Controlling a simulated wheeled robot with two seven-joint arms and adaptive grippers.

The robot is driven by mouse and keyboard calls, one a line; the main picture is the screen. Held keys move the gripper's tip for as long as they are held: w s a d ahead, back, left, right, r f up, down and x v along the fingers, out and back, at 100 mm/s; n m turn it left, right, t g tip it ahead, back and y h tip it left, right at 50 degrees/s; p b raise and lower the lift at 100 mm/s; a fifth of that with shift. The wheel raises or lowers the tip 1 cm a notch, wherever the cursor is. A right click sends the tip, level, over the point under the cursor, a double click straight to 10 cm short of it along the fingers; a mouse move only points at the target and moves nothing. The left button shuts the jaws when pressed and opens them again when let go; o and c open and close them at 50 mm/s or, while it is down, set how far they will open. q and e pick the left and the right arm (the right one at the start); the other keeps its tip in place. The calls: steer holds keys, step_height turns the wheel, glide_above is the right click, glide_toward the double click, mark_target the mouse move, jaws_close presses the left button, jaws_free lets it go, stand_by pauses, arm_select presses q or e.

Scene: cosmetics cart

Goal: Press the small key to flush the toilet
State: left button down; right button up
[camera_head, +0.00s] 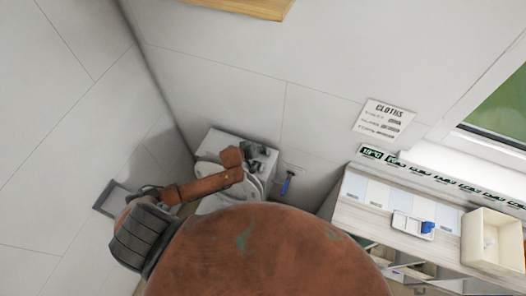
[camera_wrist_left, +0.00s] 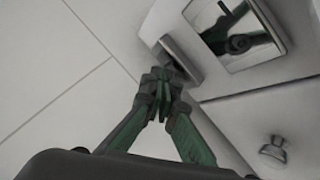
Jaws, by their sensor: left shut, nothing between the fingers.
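The white toilet (camera_head: 212,203) stands in the corner, partly hidden behind my arm. My left gripper (camera_head: 259,154) is over its back part, close to the wall. In the left wrist view, my left gripper (camera_wrist_left: 163,80) is shut and empty. Its fingertips are at the small key (camera_wrist_left: 181,55), a narrow dark panel in a pale surround, and cover part of it. I cannot tell whether they touch it. The larger key (camera_wrist_left: 238,35) is a shiny square panel to the right, with a dark green reflection. My right gripper is not in view.
A blue-handled brush (camera_head: 286,186) hangs on the wall right of the toilet. A shelf unit (camera_head: 347,215) with a cream box (camera_head: 493,240) stands at the right. A small metal knob (camera_wrist_left: 273,149) sits below the keys. A grey wall frame (camera_head: 113,196) is at the left.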

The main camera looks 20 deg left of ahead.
arm_select(q)
steer(key=shift+f+b, duration=0.55)
steer(key=shift+f, duration=0.45)
stand_by(0.9)
stand_by(0.4)
steer(key=shift+r+p, duration=1.4)
steer(key=shift+p, duration=0.05)
step_height(320, 180, up, 5)
steer(key=p, duration=0.5)
steer(key=shift+r, duration=0.1)
